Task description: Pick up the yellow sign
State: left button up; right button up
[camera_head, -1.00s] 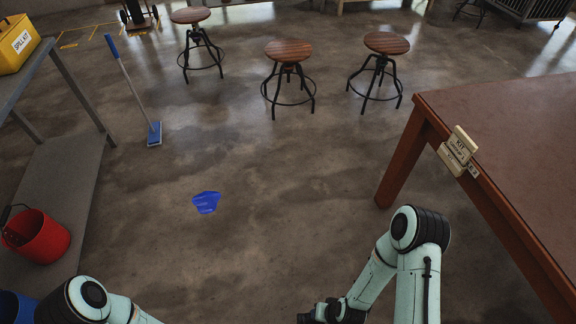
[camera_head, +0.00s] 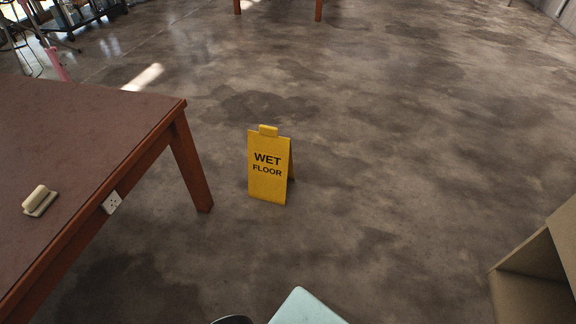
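A yellow sign (camera_head: 268,178) reading "WET FLOOR" stands upright on the concrete floor near the middle of the view. It is a folding A-shaped sign with a small yellow block at its top. Neither of my grippers is in view.
A table with a reddish-brown top (camera_head: 75,150) fills the left, its near leg left of the sign. A cream block (camera_head: 39,201) lies on it. A tan open box or shelf (camera_head: 535,270) stands at lower right. Floor around the sign is clear.

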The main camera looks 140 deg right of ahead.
aim_at(270, 158)
jog(key=z, duration=4.55)
